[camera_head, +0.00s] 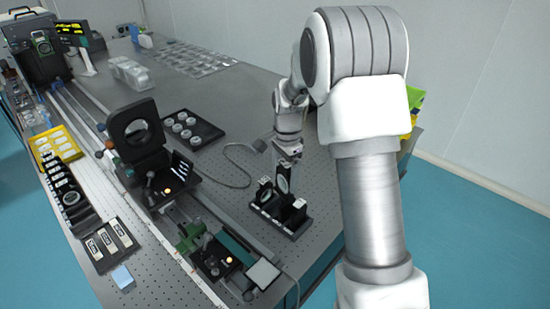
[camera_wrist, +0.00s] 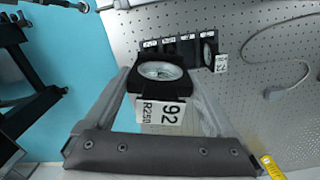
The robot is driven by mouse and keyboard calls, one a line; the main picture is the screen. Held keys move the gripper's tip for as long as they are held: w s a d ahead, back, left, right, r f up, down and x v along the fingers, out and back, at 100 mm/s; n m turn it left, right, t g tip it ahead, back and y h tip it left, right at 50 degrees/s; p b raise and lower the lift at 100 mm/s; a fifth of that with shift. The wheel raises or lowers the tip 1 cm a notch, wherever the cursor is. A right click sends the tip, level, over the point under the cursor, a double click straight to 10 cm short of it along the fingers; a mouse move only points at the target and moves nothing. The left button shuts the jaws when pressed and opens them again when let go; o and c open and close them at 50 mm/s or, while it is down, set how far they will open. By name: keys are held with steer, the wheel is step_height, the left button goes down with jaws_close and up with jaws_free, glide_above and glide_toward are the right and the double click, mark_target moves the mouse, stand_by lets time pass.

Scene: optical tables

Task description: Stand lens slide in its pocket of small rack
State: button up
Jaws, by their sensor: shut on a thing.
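My gripper (camera_head: 288,158) is shut on a lens slide (camera_wrist: 161,82), a black holder with a round clear lens and a white label reading "92 R250". In the head view the held slide (camera_head: 283,184) hangs below the gripper, over or just behind the small rack (camera_head: 284,224). The small rack also shows in the wrist view (camera_wrist: 178,60), beyond the held slide, as a black block with a row of white labels. Another slide (camera_wrist: 208,52) stands at its right end there. I cannot tell whether the held slide touches the rack.
On the perforated table, a black tray of round optics (camera_head: 190,131) lies left of the rack, with a grey cable (camera_head: 240,165) between. A rail with a large black lens mount (camera_head: 137,132) runs further left. The table edge is close to the rack's right and front.

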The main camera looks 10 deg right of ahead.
steer(key=w+m, duration=0.8)
steer(key=m, duration=0.7)
steer(key=shift+w+a+f+b, duration=0.15)
steer(key=shift+f+b, duration=1.7)
steer(key=shift+f, duration=0.95)
steer(key=shift+a+f+b, duration=0.15)
steer(key=shift+f+b, duration=1.75)
steer(key=shift+f, duration=0.95)
steer(key=shift+w+a+f+b, duration=0.15)
steer(key=shift+f+b, duration=1.7)
steer(key=shift+f, duration=0.95)
steer(key=shift+s+f, duration=0.1)
steer(key=shift+f, duration=0.15)
steer(key=o, duration=1.3)
steer(key=shift+c, duration=0.2)
step_height(320, 180, up, 10)
steer(key=p, duration=0.7)
